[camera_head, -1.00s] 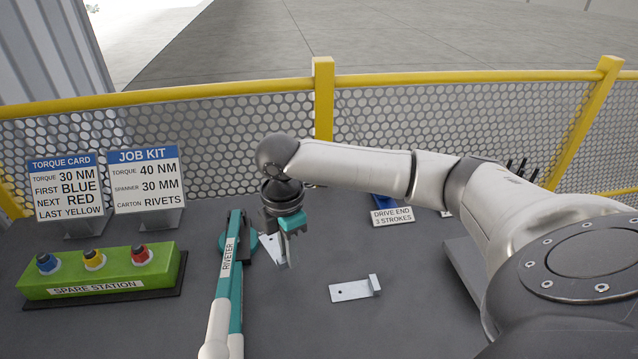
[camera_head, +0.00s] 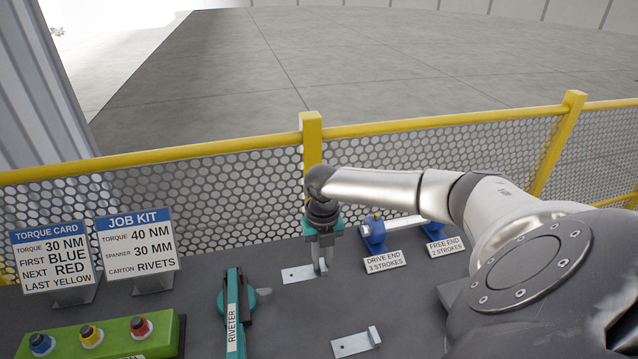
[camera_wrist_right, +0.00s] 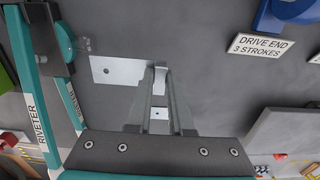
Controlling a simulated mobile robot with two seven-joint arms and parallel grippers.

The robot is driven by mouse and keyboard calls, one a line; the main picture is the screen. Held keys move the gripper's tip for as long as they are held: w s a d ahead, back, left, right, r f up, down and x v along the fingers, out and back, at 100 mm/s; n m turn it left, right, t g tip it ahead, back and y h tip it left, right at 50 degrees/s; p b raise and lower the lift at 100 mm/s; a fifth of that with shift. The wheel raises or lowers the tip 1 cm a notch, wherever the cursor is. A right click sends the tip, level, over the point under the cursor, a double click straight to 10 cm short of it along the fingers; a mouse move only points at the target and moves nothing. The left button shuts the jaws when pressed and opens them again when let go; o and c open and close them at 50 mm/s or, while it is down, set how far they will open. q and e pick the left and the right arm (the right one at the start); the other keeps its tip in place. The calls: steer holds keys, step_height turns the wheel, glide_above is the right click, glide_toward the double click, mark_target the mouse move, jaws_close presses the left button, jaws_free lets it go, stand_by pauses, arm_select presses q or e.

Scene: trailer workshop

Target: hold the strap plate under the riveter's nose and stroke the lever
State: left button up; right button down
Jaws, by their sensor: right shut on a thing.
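My right gripper (camera_head: 322,268) points down and is shut on the upturned tab of the far strap plate (camera_head: 298,274). In the right wrist view the plate (camera_wrist_right: 113,70) extends left from the fingers, with one hole showing. I cannot tell whether it touches the bench. The teal riveter (camera_head: 233,312) stands left of the plate, apart from it; it also shows at the left of the right wrist view (camera_wrist_right: 34,105). Its grey nose (camera_head: 264,292) seems to face right, toward the plate's near side. My left gripper is not in view.
A second strap plate (camera_head: 350,346) lies nearer on the bench. Blue supports holding a bar (camera_head: 373,236) stand back right behind the drive-end card (camera_head: 384,262) and free-end card (camera_head: 447,248). The green spare station (camera_head: 110,340) is left. A yellow-railed mesh fence (camera_head: 240,195) closes the back.

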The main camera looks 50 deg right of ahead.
mark_target(301, 272)
steer(key=shift+d, duration=0.15)
stand_by(0.3)
steer(key=shift+r, duration=0.1)
steer(key=shift+w+a+f+b, duration=0.4)
steer(key=shift+a+f+b, duration=0.15)
steer(key=shift+f, duration=0.35)
steer(key=shift+w+a+f+b, duration=0.4)
steer(key=shift+a+f, duration=0.25)
steer(key=shift+f, duration=0.3)
steer(key=shift+w+a+f+b, duration=0.35)
steer(key=shift+a+f+b, duration=0.2)
steer(key=shift+f, duration=0.35)
steer(key=shift+w+a+r, duration=0.1)
steer(key=shift+w+a, duration=0.15)
steer(key=shift+a, duration=0.2)
steer(key=shift+w+a, duration=0.55)
steer(key=shift+a, duration=0.35)
steer(key=shift+w+a, duration=0.5)
steer(key=shift+a, duration=0.35)
steer(key=shift+w+a, duration=0.65)
steer(key=shift+a, duration=0.35)
steer(key=shift+w+a, duration=0.6)
steer(key=shift+a, duration=0.4)
steer(key=shift+f+b, duration=0.35)
